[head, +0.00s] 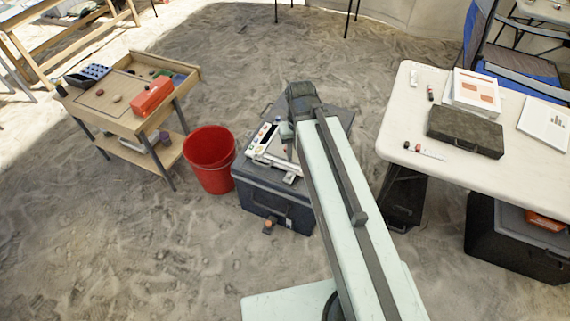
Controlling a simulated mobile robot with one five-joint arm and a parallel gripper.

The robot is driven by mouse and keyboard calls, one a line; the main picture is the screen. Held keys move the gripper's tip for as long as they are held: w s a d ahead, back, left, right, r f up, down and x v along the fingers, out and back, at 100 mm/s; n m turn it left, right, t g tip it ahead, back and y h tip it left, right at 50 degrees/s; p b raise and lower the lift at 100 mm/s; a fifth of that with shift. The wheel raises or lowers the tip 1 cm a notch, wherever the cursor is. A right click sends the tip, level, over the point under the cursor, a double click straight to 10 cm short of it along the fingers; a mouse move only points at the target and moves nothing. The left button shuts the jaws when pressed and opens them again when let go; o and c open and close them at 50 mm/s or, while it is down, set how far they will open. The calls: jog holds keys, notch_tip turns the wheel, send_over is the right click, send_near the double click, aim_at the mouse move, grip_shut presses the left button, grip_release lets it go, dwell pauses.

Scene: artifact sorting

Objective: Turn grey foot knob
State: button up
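A white instrument (268,157) with a small display panel lies on top of a dark blue-grey case (258,184) in the middle of the head view. A small grey piece (290,179) shows at its near right corner and may be the grey foot knob; it is too small to be sure. My arm reaches forward over the case. My gripper (288,138) points down above the right part of the instrument, partly hidden by my arm. Its fingers are too small to show whether they are open or touching anything. My arm also hides the case's right side.
A red bucket (210,175) stands left of the case. Beyond it is a wooden tray table (120,112) holding a red box (151,97). At right, a white table (475,178) holds a dark case (465,132). An orange-brown object (267,227) is at the case's front. Sandy ground is open at lower left.

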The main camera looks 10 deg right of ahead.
jog(key=shift+o, duration=0.6)
jog(key=w+f+m+b, duration=0.2)
jog(key=f+b, duration=0.2)
jog(key=w+f+m+b, duration=0.2)
jog(key=f+b, duration=0.2)
jog(key=w+f+m+b, duration=0.1)
jog(key=w+f+b, duration=0.1)
jog(key=f+b, duration=0.2)
jog(key=shift+w+d+f+m+b, duration=0.3)
jog(key=shift+d+f+m+b, duration=0.1)
jog(key=shift+b, duration=0.05)
jog(key=m+b, duration=0.9)
jog(key=b, duration=0.4)
send_over(289, 174)
notch_tip(289, 174, down, 13)
jog(key=shift+r, duration=0.15)
jog(key=shift+m, duration=0.3)
notch_tip(289, 174, down, 8)
jog(key=b, duration=0.7)
jog(key=shift+r, duration=0.2)
